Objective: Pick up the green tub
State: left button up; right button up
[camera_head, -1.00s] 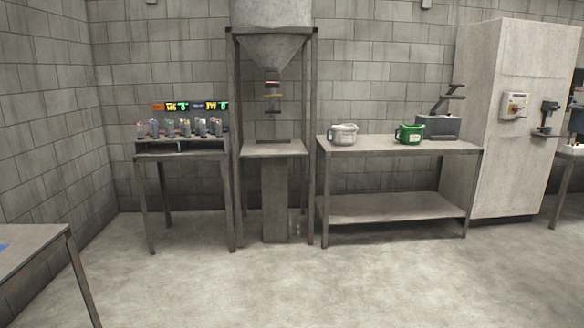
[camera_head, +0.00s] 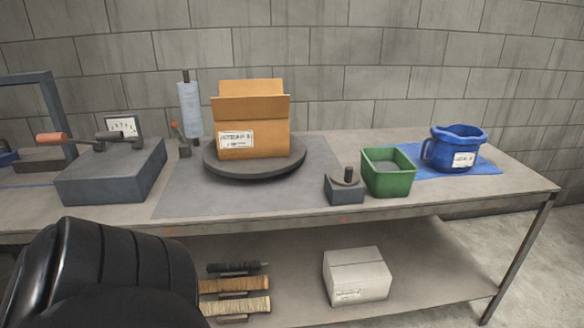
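A green open-topped rectangular tub (camera_head: 388,181) stands upright near the front edge of the workbench, right of centre. Its inside looks grey, and I cannot tell whether that is contents or its floor. A small grey block with a black knob (camera_head: 345,187) stands close to its left side. A blue jug (camera_head: 455,148) stands behind it to the right on a blue mat (camera_head: 484,165). Neither of my grippers is in view.
The workbench (camera_head: 520,180) also holds an open cardboard box (camera_head: 268,139) on a dark round turntable (camera_head: 222,168), a blue-grey roll (camera_head: 190,108) and a grey lever device (camera_head: 105,172). A white carton (camera_head: 357,277) sits on the lower shelf. Open floor shows at the right.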

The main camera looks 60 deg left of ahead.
aim_at(387, 173)
jog(key=u, duration=1.05)
jog(key=k, duration=0.2)
jog(key=z, duration=2.25)
jog(key=i, duration=0.3)
jog(key=u, duration=0.8)
jog(key=i, duration=1.6)
jog(key=u, duration=0.6)
